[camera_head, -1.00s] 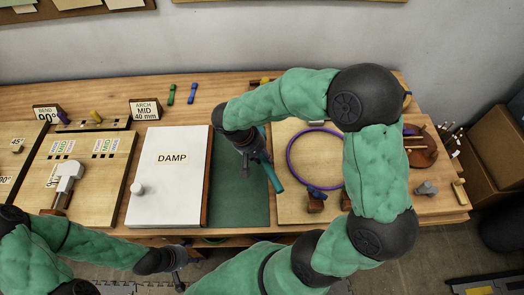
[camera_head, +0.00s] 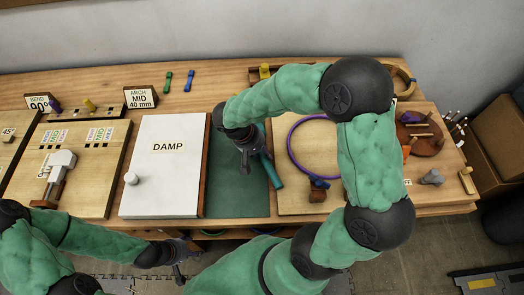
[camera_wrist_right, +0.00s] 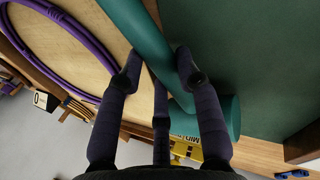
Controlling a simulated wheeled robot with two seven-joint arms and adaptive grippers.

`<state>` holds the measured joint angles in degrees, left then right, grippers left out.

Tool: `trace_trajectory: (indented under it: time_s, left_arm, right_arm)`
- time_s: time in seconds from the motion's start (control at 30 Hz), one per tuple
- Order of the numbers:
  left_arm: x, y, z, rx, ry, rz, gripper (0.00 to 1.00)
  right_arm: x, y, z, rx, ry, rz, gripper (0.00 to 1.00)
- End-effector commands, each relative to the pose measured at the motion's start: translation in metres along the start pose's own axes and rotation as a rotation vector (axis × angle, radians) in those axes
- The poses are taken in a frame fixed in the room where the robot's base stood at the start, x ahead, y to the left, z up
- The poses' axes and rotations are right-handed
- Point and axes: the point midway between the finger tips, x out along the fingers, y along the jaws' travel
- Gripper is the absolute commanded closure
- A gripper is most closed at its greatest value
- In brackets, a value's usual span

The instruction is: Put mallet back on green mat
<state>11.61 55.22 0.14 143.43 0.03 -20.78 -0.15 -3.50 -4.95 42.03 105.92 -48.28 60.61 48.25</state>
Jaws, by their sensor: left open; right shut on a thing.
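The teal mallet (camera_head: 272,174) is at the right edge of the green mat (camera_head: 225,203), beside the wooden board. Part of it is hidden by my right arm in the head view. My right gripper (camera_head: 246,163) is shut on the mallet's handle. In the right wrist view the handle (camera_wrist_right: 148,35) runs between the fingers (camera_wrist_right: 160,80), with the thicker head (camera_wrist_right: 224,116) beyond them. Whether the mallet touches the mat is unclear. My left gripper (camera_head: 180,262) is open and empty off the bench's front edge.
A white DAMP panel (camera_head: 165,180) covers the area left of the mat. The board (camera_head: 290,200) on the right holds a purple ring (camera_head: 290,140) and a clamp-like block (camera_head: 317,190). Bare mat shows in front of my right gripper.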

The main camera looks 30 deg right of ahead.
Motion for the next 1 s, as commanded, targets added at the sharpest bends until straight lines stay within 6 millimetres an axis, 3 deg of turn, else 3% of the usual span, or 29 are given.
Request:
trace_trajectory:
  time_s: [0.77, 0.8, 0.87, 1.0]
  left_arm:
    - [0.009, -0.003, 0.000, 0.000, 0.000, 0.000, 0.40]
    - [0.009, -0.003, 0.000, 0.000, 0.000, 0.000, 0.40]
    - [0.009, -0.003, 0.000, 0.000, 0.000, 0.000, 0.40]
    - [0.009, -0.003, 0.000, 0.000, 0.000, 0.000, 0.40]
  right_arm:
    - [0.010, -0.004, -0.001, 0.000, 0.001, 0.000, 1.00]
    - [0.009, -0.004, -0.001, 0.001, 0.001, 0.000, 0.54]
    - [0.009, -0.004, -0.001, 0.000, 0.001, 0.000, 0.38]
    - [0.009, -0.004, -0.001, 0.000, 0.000, 0.000, 0.38]
